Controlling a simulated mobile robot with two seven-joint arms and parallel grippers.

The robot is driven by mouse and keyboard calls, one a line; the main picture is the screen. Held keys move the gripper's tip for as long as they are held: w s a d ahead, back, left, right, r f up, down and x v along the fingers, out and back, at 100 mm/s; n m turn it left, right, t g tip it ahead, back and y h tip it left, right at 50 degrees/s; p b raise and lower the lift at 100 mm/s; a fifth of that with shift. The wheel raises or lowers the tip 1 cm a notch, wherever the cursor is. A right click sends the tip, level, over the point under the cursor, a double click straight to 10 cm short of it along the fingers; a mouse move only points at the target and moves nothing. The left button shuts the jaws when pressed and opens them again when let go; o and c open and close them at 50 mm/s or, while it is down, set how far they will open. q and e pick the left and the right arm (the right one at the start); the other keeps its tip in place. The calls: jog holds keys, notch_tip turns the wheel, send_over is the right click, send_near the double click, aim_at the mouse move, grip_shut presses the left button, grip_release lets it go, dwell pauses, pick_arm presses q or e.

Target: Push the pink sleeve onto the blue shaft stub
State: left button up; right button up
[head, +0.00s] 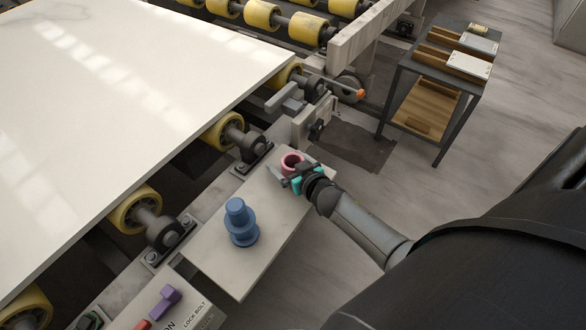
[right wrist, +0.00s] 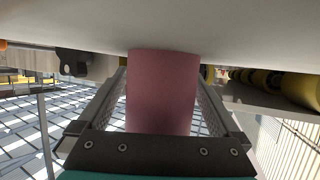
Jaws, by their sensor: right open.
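The pink sleeve (head: 291,162) stands upright near the far end of a small pale shelf (head: 222,262). It also shows between the fingers in the right wrist view (right wrist: 162,92). The blue shaft stub (head: 240,222) stands upright on the same shelf, nearer to me and to the left, with a wide collar at its foot and a narrower top. My right gripper (head: 297,170) is open, with its fingers on either side of the sleeve. A small gap shows between the sleeve and the fingers in the right wrist view. My left gripper is not in view.
A large white stone slab (head: 120,90) lies on yellow rollers (head: 222,131) left of the shelf. A control panel with a purple lever (head: 165,301) is at the bottom left. A grey lever with an orange tip (head: 360,93) juts out beyond the shelf. A cart (head: 440,75) stands at the back right.

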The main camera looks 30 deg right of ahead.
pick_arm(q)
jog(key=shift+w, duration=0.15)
pick_arm(e)
jog(key=c, duration=1.4)
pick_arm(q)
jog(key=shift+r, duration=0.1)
pick_arm(e)
jog(key=shift+o, duration=0.2)
jog(key=shift+r, duration=0.1)
